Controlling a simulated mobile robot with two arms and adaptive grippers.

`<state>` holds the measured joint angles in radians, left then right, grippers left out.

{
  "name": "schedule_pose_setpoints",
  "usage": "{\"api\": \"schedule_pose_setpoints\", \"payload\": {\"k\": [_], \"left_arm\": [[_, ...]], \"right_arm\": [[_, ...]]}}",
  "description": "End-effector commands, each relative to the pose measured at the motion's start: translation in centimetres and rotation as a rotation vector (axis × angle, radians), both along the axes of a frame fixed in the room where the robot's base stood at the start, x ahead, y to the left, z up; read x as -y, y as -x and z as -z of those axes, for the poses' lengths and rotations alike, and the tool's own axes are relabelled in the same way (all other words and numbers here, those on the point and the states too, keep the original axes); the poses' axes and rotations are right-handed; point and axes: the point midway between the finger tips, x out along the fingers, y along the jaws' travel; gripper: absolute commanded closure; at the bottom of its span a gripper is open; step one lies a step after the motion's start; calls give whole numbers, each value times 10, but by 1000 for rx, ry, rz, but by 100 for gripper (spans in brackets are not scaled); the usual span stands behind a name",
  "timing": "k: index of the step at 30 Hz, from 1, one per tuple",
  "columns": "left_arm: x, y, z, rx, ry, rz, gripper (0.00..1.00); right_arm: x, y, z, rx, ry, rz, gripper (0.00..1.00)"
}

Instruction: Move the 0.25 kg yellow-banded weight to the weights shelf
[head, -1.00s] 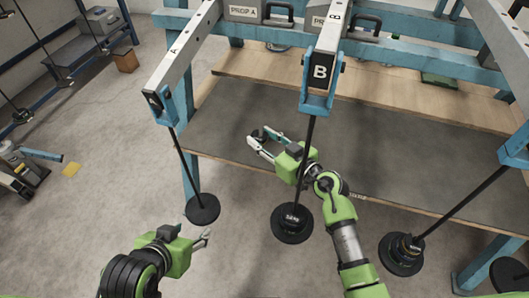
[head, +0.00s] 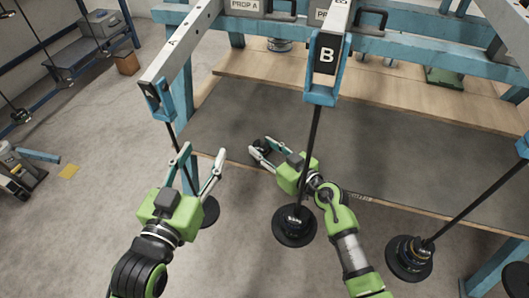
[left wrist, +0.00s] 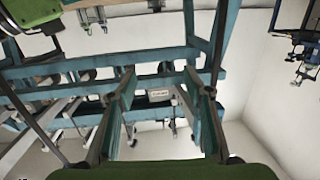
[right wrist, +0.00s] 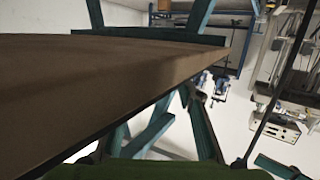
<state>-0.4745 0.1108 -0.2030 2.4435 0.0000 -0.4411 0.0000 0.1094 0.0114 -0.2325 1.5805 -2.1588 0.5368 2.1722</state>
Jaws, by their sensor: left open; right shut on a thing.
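My right gripper (head: 262,153) is shut on a small dark round thing (head: 261,144) at the front left edge of the grey-topped bench (head: 330,135). No yellow band shows on it, so I cannot tell whether it is the 0.25 kg weight. The right wrist view shows the fingers beside the bench edge, with the held thing unclear. My left gripper (head: 203,154) is open and empty, fingers pointing up, in front of the rod under beam A (head: 178,45). That rod's black disc (head: 209,210) is partly hidden behind the gripper. I cannot identify the weights shelf with certainty.
A hanger with stacked black discs (head: 294,225) hangs from beam B (head: 325,55), close to my right arm. Another loaded hanger (head: 408,258) hangs at the right. A blue rack (head: 85,55) stands at the far left. The floor on the left is mostly clear.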

Motion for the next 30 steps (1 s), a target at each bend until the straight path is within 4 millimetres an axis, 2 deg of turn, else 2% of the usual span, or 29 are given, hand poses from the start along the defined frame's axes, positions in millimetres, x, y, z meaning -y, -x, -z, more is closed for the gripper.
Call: {"api": "schedule_pose_setpoints", "payload": {"k": [3, 6, 18, 19, 20, 30], "left_arm": [[3, -2, -18, 86, 23, 5, 54], [4, -2, -27, 123, 31, 7, 54], [4, -2, -28, 125, 32, 7, 54], [4, -2, -28, 124, 32, 7, 54], [4, -2, -28, 125, 32, 7, 54], [4, -2, -28, 125, 32, 7, 54]], "right_arm": [[0, -1, 5, 2, -2, 1, 99], [0, -1, 6, 2, -2, 1, 99], [0, 0, 8, 2, 0, 1, 99], [0, 0, 9, 1, 2, 0, 59], [0, 0, 8, 1, 2, 0, 51], [0, 0, 8, 1, 1, 0, 50]]}}
